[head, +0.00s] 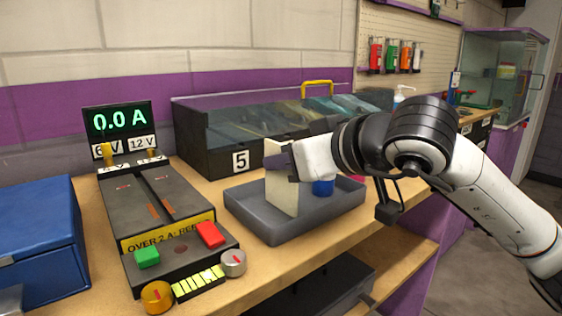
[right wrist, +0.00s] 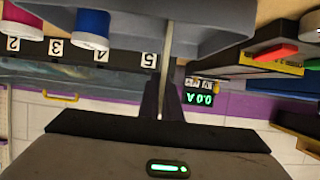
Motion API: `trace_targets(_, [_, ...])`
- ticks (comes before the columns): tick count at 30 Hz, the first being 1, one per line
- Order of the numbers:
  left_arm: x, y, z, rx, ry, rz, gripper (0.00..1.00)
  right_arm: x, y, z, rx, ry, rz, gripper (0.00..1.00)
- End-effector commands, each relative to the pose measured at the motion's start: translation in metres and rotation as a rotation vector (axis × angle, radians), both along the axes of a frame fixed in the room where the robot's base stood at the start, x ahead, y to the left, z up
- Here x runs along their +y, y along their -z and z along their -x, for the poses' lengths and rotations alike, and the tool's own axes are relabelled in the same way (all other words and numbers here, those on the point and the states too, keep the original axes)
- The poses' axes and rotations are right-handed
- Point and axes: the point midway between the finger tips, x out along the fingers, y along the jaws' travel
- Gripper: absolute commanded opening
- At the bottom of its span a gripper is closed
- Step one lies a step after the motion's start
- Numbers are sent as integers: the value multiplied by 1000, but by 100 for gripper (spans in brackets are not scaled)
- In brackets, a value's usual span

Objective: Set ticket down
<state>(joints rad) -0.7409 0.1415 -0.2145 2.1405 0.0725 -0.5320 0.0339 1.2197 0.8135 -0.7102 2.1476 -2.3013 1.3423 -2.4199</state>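A cream, flat ticket (head: 281,190) stands upright in my right gripper (head: 302,160), over the left part of the grey tray (head: 290,232). In the right wrist view the ticket (right wrist: 167,45) shows edge-on as a thin strip between the fingers of my right gripper (right wrist: 165,100), which are shut on it. The ticket's lower end reaches down inside the tray rim; I cannot tell whether it touches the tray floor. My left gripper is not in view.
A blue spool (head: 323,187) and a pink spool (head: 357,178) are in the tray's right part. The meter unit (head: 155,205) with red and green buttons stands to the left, beside a blue case (head: 40,235). A lidded black bin (head: 215,155) stands behind.

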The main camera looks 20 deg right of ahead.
Motion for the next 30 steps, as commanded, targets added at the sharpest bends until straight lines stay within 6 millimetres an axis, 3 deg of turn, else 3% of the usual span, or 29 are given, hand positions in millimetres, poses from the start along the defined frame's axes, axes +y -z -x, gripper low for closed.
trace_targets(1, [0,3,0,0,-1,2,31,0,4,0,0,0,0,0])
trace_targets(3, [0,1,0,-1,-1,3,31,0,1,0,0,0,0,16])
trace_targets(5, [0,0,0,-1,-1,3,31,0,2,0,1,0,0,23])
trace_targets(16, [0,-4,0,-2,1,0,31,-1,-3,1,0,0,0,23])
trace_targets(30, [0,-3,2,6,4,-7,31,-30,-37,80,-3,3,3,23])
